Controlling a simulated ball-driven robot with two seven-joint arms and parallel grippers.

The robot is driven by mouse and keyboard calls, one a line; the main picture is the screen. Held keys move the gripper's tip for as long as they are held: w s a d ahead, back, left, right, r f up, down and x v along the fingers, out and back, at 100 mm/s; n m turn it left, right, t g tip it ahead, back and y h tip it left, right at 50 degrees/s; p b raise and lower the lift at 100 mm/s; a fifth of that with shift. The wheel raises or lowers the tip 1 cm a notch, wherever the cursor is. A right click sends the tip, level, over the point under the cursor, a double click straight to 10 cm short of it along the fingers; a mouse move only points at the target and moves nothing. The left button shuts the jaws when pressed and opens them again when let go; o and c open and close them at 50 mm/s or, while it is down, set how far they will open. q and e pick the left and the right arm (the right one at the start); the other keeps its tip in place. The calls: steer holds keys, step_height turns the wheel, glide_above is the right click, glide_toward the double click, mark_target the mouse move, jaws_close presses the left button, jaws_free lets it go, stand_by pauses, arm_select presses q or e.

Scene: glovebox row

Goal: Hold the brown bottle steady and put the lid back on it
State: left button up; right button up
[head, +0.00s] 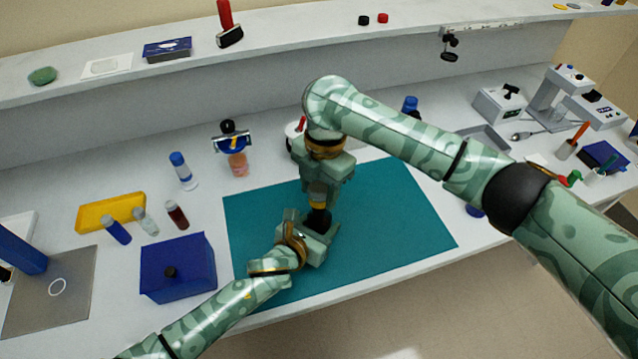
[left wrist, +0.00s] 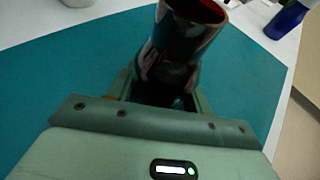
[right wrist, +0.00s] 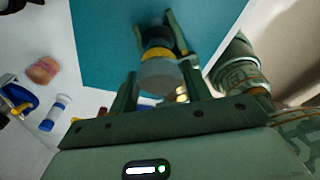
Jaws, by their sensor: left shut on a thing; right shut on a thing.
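The dark brown bottle (head: 320,218) stands upright over the teal mat. My left gripper (head: 315,232) is shut around it from the lower left. In the left wrist view the bottle (left wrist: 182,48) rises between my fingers and its reddish mouth is open. My right gripper (head: 319,186) points down from above, shut on the lid (head: 317,199). In the right wrist view the lid (right wrist: 160,74) is a grey cylinder with a yellow band beyond it, in line with the dark bottle. Whether lid and bottle touch is hard to tell; my fingers hide part of both.
The teal mat (head: 400,215) is clear around my grippers. Instruments (head: 500,105) stand at back right.

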mark_target(320, 218)
stand_by(0.4)
steer(key=shift+f, duration=0.9)
steer(key=shift+f, duration=0.5)
